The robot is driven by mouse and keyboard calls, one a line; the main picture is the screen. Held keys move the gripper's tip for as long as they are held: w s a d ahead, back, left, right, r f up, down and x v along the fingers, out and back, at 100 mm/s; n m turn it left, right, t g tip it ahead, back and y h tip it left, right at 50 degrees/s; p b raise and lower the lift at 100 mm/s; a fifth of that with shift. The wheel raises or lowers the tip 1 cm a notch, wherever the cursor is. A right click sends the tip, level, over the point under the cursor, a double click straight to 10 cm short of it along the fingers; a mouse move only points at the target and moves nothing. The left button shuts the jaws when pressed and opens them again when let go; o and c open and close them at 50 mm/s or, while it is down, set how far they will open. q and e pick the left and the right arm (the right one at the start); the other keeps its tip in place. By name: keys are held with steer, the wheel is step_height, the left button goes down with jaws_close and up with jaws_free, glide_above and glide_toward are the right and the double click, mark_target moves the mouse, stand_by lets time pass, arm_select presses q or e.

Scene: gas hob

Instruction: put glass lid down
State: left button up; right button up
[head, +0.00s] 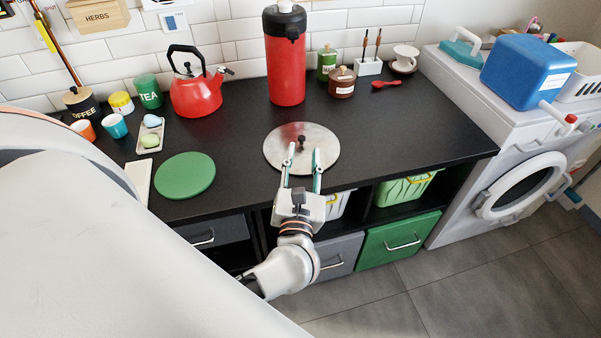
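The lid (273,149) is a round, greyish disc with a small dark knob (302,141) at its middle. It appears to lie flat on the black counter near the front edge. The fingers hide small parts of the lid.
A green round mat (185,175) lies left of the lid. A red kettle (196,95) and a tall red flask (286,68) stand behind. A brown jar (341,83) and a red spoon (386,85) are at the back right. The counter right of the lid is clear.

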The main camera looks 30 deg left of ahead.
arm_select(q)
steer(key=s+d+m+t+h, duration=0.2)
steer(key=d+m+t+h, duration=0.45)
steer(key=m, duration=1.15)
steer(key=s+d+f+m+g+h, duration=0.35)
steer(key=d+f+m+h, duration=0.35)
steer(key=m, duration=0.5)
steer(key=s+a+f+m+g, duration=0.1)
steer(key=s+f+m+g, duration=0.2)
steer(key=f, duration=0.3)
steer(key=s+a+f+m+g+y, duration=0.1)
steer(key=s+f+m+g, duration=0.2)
steer(key=f+m, duration=0.3)
steer(key=s+a+f+m+g, duration=0.2)
steer(key=s+f+m, duration=0.1)
steer(key=f, duration=0.5)
steer(key=shift+s+m+g+y, duration=0.3)
steer(key=shift+m+g+y, duration=0.1)
steer(key=shift+m, duration=0.4)
steer(key=shift+a, duration=0.1)
